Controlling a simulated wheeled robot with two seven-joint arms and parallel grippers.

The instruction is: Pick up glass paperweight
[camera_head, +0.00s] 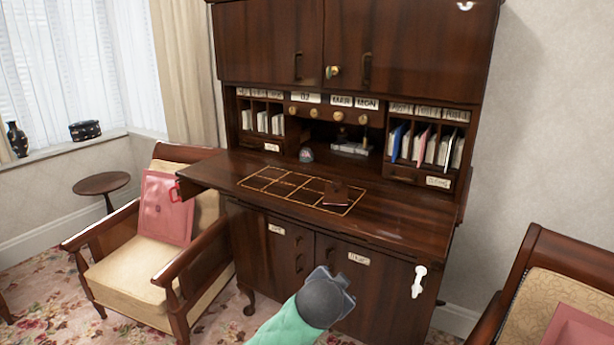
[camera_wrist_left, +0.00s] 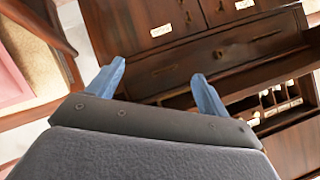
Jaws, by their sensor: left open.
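A small rounded dome, which looks like the glass paperweight (camera_head: 306,155), sits at the back of the desk's writing surface, in front of the pigeonholes. In the head view, an arm of mine with a green sleeve and grey end comes in from the bottom, below and in front of the desk; no fingers show there. In the left wrist view my left gripper (camera_wrist_left: 156,88) has its two blue fingers spread apart with nothing between them. That view looks at the desk's drawers and pigeonholes at a tilt; I cannot make out the paperweight in it. My right gripper is not in view.
The dark wooden desk (camera_head: 240,171) has a projecting top with a flat brown item (camera_head: 337,194) on its gold grid. A grey metal object (camera_head: 351,148) stands in the central recess. Armchairs (camera_head: 125,268) flank the desk on both sides; patterned carpet lies in front.

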